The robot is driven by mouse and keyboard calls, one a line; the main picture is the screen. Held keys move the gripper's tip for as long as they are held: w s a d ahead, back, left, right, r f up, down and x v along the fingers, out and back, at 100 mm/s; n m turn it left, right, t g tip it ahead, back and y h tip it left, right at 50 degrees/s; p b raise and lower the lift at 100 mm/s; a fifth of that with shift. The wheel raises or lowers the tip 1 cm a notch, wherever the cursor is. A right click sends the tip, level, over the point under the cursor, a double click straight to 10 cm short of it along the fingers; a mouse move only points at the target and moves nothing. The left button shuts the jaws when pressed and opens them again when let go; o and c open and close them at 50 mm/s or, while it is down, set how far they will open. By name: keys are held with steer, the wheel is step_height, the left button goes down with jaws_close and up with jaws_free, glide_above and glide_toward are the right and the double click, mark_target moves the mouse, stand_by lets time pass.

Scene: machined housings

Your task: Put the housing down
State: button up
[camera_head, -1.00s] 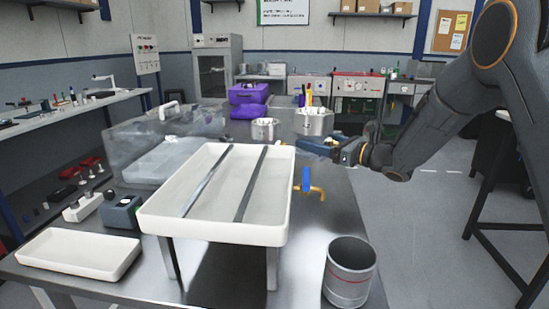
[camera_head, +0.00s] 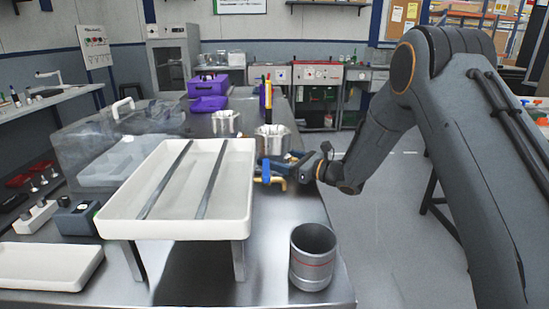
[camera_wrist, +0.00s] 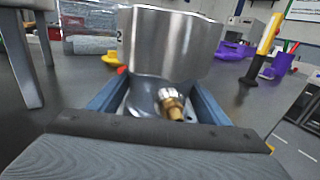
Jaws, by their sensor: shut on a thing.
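The silver metal housing (camera_head: 270,138) is in my gripper (camera_head: 297,163), to the right of the raised white tray's far end in the head view. In the wrist view the same housing (camera_wrist: 168,42) fills the upper middle, upright, with a "2" at its left edge and a brass fitting low on it. The blue fingers of my gripper (camera_wrist: 155,98) are shut on its lower part. A second silver housing (camera_head: 226,122) stands farther back on the metal bench. I cannot tell whether the held housing touches the bench; its underside is hidden.
The white tray (camera_head: 238,212) stands on legs with two dark rails across it; a blue-handled brass valve (camera_head: 268,172) is at its right side. A grey cup (camera_head: 313,258) stands at the bench's front right. A clear case (camera_head: 70,150) and purple boxes (camera_head: 208,88) sit beyond.

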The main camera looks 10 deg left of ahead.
mark_target(293, 162)
steer(key=shift+f+b, duration=0.3)
steer(key=shift+b, duration=0.1)
steer(key=shift+s+d+f, duration=0.1)
steer(key=shift+s+f, duration=0.05)
steer(key=shift+f, duration=0.25)
steer(key=o, duration=2)
steer(key=shift+s+f, duration=0.1)
steer(key=shift+f, duration=0.15)
steer(key=shift+o, duration=0.2)
steer(key=shift+r+p, duration=0.55)
steer(key=shift+r, duration=0.15)
steer(key=b+v, duration=0.1)
steer(key=v, duration=1)
steer(key=shift+d+r+b, duration=0.2)
steer(key=shift+d+b, duration=0.15)
steer(key=shift+d, duration=0.05)
